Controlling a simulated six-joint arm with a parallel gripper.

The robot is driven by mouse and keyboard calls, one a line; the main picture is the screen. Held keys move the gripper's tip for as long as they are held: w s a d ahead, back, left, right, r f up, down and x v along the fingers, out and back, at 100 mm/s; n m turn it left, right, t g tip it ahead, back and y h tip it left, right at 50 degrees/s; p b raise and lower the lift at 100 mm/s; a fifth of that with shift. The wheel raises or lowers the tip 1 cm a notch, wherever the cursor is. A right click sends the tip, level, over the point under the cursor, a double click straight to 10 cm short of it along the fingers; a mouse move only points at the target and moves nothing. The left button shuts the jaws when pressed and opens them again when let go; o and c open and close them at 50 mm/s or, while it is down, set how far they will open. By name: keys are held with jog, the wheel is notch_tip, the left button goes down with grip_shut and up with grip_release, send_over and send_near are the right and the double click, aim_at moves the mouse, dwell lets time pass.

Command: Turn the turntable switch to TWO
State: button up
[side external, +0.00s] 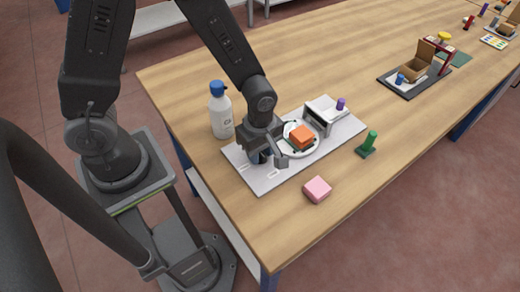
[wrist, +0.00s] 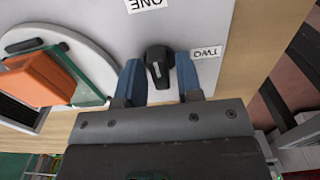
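The turntable switch (wrist: 158,62) is a black knob on the light grey panel, seen in the wrist view. A ONE label (wrist: 148,4) is above it and a TWO label (wrist: 206,53) is to its right; both read upside down. My gripper (wrist: 160,76) has its two blue fingers on either side of the knob, very near it. I cannot tell whether they press on it. In the side view my gripper (side external: 268,158) is low over the left part of the panel and hides the switch. The round white turntable (side external: 313,148) carries an orange block (side external: 301,136) on a green piece.
A white bottle with a blue cap (side external: 220,112) stands just left of my gripper. A grey and white device (side external: 322,116) is behind the turntable. A pink block (side external: 317,189) and a green peg stand (side external: 369,144) are on the wooden table. The table's front is otherwise clear.

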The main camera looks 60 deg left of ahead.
grip_shut()
jog(key=shift+m, duration=0.3)
jog(key=m, duration=0.3)
jog(key=shift+m, duration=0.4)
jog(key=m, duration=0.9)
jog(key=shift+m, duration=2.2)
jog(key=shift+o, duration=1.1)
grip_release()
